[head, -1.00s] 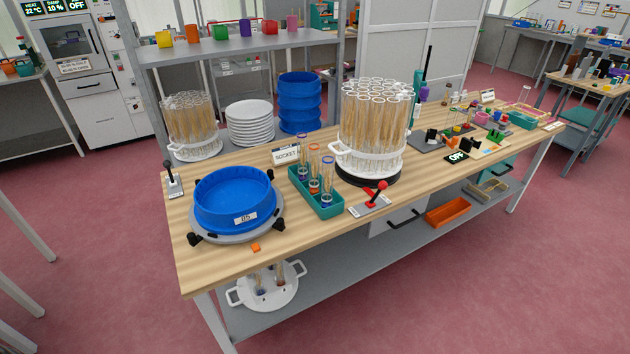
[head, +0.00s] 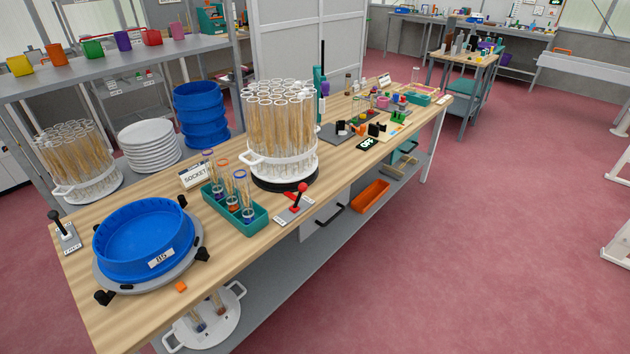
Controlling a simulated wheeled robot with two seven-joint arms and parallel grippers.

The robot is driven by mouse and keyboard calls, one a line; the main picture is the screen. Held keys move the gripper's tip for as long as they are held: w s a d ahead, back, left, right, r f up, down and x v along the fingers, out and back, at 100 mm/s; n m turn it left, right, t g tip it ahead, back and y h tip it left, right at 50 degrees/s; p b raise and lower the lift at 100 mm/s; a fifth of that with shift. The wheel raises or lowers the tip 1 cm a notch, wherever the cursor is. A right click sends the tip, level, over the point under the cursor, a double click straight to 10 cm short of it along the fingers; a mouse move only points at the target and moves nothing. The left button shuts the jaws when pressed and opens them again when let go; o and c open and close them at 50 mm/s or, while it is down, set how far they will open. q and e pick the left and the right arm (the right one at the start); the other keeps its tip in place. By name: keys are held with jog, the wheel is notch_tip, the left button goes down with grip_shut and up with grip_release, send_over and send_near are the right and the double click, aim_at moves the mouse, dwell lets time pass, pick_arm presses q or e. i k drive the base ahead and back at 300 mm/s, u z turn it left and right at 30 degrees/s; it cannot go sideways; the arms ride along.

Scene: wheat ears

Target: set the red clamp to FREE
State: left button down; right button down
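The red clamp (head: 297,201) is a lever with a red ball knob on a grey base plate. It stands near the front edge of the wooden bench (head: 232,260), in front of the round rack of glass tubes (head: 281,163). Its lever leans up and to the right. Small labels lie on its plate, too small to read. Neither of my grippers shows in the head view.
A teal rack (head: 262,211) with several tubes stands left of the clamp. A blue sieve (head: 143,241) and a black-knobbed lever (head: 62,228) are at the bench's left end. A drawer handle (head: 330,216) projects below the bench.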

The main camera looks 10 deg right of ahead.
aim_at(302, 187)
jog(key=i, duration=1.45)
